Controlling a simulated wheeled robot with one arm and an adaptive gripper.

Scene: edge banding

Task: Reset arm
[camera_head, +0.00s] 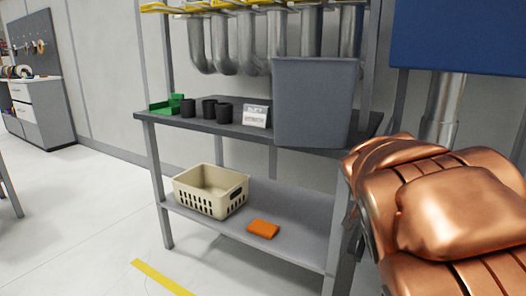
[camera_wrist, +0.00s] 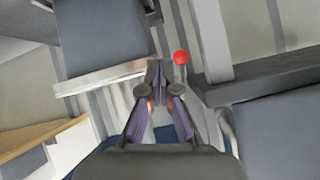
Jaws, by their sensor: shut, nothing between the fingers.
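My gripper (camera_wrist: 157,75) shows in the wrist view with its fingertips together. It is shut and holds nothing. In the head view my copper-coloured arm fills the right side, and the gripper itself is not visible there. A red round thing (camera_wrist: 180,57) lies just right of the fingertips in the wrist view; I cannot tell what it is or how far away it is.
A grey shelf rack (camera_head: 290,212) stands ahead, close to my arm. It bears a grey bin (camera_head: 312,100), black cups (camera_head: 209,108), a white sign (camera_head: 256,117), a green holder (camera_head: 166,104), a beige basket (camera_head: 207,190) and an orange item (camera_head: 263,229).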

